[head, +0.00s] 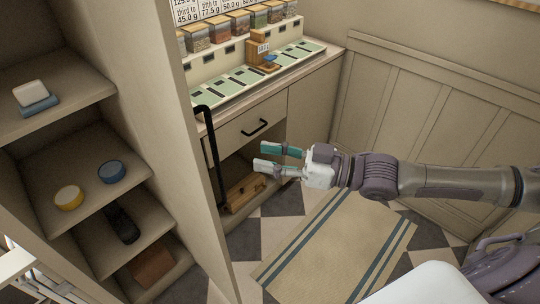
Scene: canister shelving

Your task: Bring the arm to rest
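My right gripper (269,158) is in the middle of the head view, in front of the cabinet below the counter. Its arm comes in from the right edge. Its two fingers, with teal and pale pads, stand apart with nothing between them. It is open and empty, above the striped rug and clear of the counter. My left gripper does not show in this view.
A beige shelf unit (210,215) stands close on the left. A counter (320,64) holds several spice canisters (219,25). A wooden box (242,193) sits in the open lower cabinet. The striped rug (335,245) is bare; a panelled wall (430,105) is behind my arm.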

